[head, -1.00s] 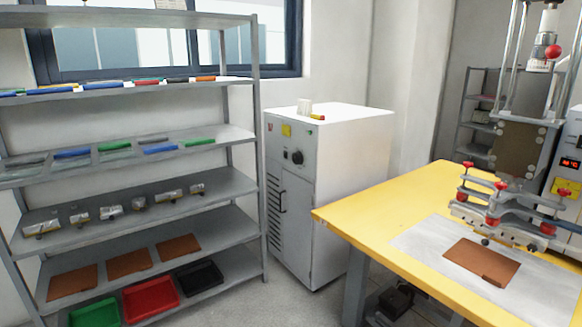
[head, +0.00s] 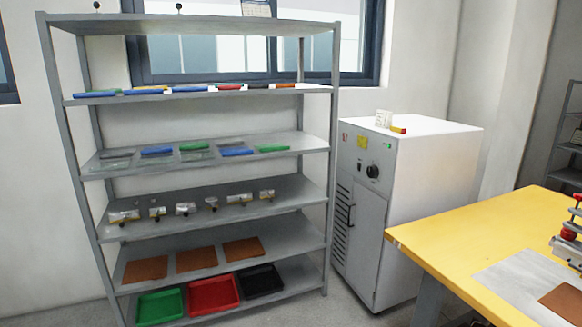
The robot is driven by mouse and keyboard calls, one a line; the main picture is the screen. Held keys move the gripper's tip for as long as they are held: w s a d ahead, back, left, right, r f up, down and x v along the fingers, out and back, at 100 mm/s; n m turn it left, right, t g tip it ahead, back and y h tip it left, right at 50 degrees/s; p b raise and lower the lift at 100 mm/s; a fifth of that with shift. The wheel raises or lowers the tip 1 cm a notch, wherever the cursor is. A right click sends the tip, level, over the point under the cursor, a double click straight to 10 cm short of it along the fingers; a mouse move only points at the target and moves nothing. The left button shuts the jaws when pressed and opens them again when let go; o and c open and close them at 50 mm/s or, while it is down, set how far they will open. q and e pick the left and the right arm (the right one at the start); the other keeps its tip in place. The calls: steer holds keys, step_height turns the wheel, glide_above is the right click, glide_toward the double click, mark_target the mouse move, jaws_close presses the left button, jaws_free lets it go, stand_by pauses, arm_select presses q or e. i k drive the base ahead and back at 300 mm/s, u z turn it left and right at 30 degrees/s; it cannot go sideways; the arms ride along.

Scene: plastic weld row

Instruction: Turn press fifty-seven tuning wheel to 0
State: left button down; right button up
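A white and grey cabinet (head: 370,240) stands right of the shelf. A dark round knob (head: 372,171) is on its front panel, beside a yellow label (head: 361,142). I cannot read any number on it or tell whether it is the tuning wheel. Only part of a press fixture (head: 572,235) shows at the right edge, on the yellow table. The rest of the press is out of view, and no press number is readable. Neither of my grippers is in view.
A grey shelf unit (head: 335,120) fills the left, with coloured bars, metal parts, brown plates and a red tray (head: 213,294). A yellow table (head: 450,245) stands at the right with a brown plate (head: 567,301). Some grey floor shows between shelf and cabinet.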

mark_target(372, 172)
steer(key=u, duration=0.8)
steer(key=i, duration=1.85)
steer(key=z, duration=0.85)
steer(key=i, duration=1.1)
steer(key=z, duration=1)
